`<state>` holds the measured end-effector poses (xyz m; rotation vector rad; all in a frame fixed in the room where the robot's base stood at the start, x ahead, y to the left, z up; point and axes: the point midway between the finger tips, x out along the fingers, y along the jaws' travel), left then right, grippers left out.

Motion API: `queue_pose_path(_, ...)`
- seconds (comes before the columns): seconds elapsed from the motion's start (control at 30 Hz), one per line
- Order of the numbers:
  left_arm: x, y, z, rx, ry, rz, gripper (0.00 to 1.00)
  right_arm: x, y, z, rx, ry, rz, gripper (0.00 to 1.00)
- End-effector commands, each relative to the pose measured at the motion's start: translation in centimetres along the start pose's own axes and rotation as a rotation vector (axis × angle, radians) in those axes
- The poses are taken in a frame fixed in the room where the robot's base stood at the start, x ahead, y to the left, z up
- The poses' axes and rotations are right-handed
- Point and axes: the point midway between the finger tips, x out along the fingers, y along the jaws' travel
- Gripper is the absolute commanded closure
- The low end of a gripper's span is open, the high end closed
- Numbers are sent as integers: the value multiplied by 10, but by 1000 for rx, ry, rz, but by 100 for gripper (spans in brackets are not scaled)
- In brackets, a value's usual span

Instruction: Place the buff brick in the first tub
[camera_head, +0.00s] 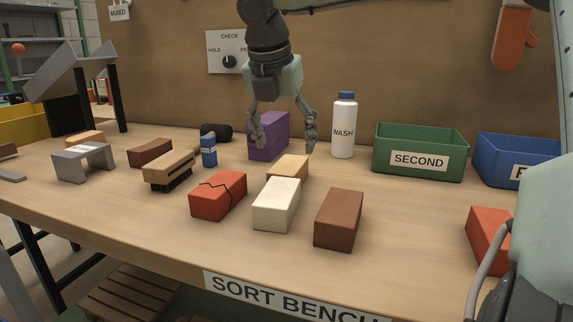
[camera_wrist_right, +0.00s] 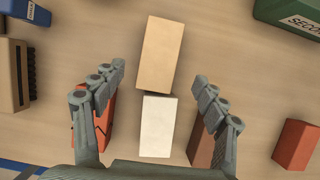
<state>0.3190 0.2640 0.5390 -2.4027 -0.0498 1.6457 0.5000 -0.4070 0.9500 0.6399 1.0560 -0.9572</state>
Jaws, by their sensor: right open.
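The buff brick (camera_head: 289,167) lies on the bench behind a cream brick (camera_head: 277,204). In the right wrist view the buff brick (camera_wrist_right: 160,52) lies just beyond the cream brick (camera_wrist_right: 157,125). My right gripper (camera_head: 285,142) is open and empty, above the bench near the buff brick, fingers pointing down. In the wrist view its fingertips (camera_wrist_right: 159,75) are spread wider than the buff brick, on either side of its near end. The first tub seems to be the blue tub (camera_head: 504,158) at the right; its label is mostly hidden by my arm. My left gripper is not in view.
A cracked red brick (camera_head: 218,195) and a brown brick (camera_head: 339,220) flank the cream brick. A purple block (camera_head: 270,135), wash bottle (camera_head: 344,128) and green SECOND tub (camera_head: 420,152) stand behind. A brush (camera_head: 170,168) lies left; a red brick (camera_head: 487,238) lies right.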

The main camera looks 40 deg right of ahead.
Motion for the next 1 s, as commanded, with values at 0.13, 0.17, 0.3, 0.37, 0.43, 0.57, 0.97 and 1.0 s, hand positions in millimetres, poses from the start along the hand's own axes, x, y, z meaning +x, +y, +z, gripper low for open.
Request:
queue_pose_path(0.13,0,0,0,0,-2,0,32,6,0,0,-1,2,-1,28)
queue_pose_path(0.17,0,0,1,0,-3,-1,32,9,0,0,-1,2,-1,28)
queue_pose_path(0.3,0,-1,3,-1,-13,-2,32,25,0,-1,-2,3,-1,28)
queue_pose_path(0.37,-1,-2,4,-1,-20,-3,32,32,0,0,-2,2,-1,28)
queue_pose_path(0.43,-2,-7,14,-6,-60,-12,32,41,0,0,-1,4,-2,28)
queue_pose_path(0.57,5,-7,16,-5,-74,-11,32,62,0,0,0,4,-2,28)
queue_pose_path(0.97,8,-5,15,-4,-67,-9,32,78,0,1,0,-1,1,28)
queue_pose_path(1.0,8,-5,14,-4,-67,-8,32,78,0,1,0,-1,1,28)
